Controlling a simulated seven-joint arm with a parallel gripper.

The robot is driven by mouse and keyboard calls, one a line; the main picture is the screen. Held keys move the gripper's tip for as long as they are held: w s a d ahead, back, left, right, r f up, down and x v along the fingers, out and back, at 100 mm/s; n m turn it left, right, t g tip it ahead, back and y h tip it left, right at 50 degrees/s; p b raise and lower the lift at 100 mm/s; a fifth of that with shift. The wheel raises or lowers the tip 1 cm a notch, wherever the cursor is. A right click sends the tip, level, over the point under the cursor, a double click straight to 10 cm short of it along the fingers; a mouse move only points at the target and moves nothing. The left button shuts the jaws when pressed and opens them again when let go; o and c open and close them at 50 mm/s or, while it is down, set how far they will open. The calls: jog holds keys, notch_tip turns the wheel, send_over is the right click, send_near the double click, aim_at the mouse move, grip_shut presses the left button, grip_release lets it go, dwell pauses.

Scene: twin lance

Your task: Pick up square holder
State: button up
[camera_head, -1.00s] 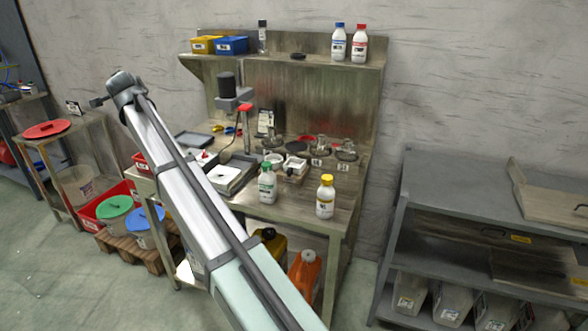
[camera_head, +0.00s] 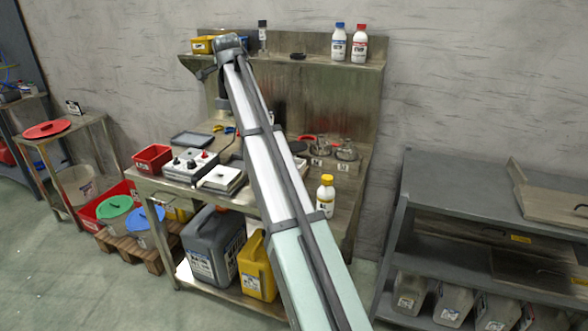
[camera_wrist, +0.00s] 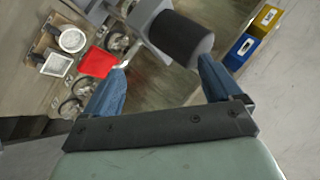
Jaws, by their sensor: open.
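In the wrist view, a pale square holder (camera_wrist: 57,64) sits on the bench at the left edge, in a dark mount. A similar round white holder (camera_wrist: 72,40) is just above it. My gripper (camera_wrist: 162,64) is open and empty, its blue fingers apart. It is well to the right of the square holder in that view and not touching it. In the head view my arm covers most of the bench middle, so the square holder is largely hidden and the fingers do not show.
A dark cylinder-topped device (camera_wrist: 180,35) stands close beyond my fingers. A red piece (camera_wrist: 97,62) and glassware (camera_wrist: 118,42) lie near the holders. Yellow (camera_wrist: 265,20) and blue (camera_wrist: 241,50) bins stand on the shelf. A yellow-capped bottle (camera_head: 325,195) stands at the bench front.

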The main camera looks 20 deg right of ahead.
jog(key=s+d+f+g, duration=0.25)
jog(key=d+f, duration=0.25)
jog(key=d, duration=0.4)
jog(key=s+d+f+n+g, duration=0.1)
jog(key=d+f+g, duration=0.1)
jog(key=f, duration=0.6)
jog(key=s+d+f+n+g+y, duration=0.1)
jog(key=d+f+n+g, duration=0.1)
jog(key=f, duration=0.6)
jog(key=d+f+n+g+y, duration=0.1)
jog(key=d+f+n+g, duration=0.1)
jog(key=d+f, duration=0.4)
jog(key=shift+s+d+f+g, duration=0.1)
jog(key=shift+s+f+g, duration=0.1)
jog(key=shift+f+g, duration=0.25)
jog(key=shift+s+f+g, duration=0.2)
jog(key=shift+f+g, duration=0.1)
jog(key=shift+f, duration=0.25)
jog(key=shift+w+f, duration=0.15)
jog(key=shift+f, duration=1.35)
jog(key=shift+w+f, duration=0.1)
jog(key=shift+f, duration=1.35)
jog(key=shift+c, duration=0.3)
jog(key=c, duration=0.7)
jog(key=shift+r, duration=0.15)
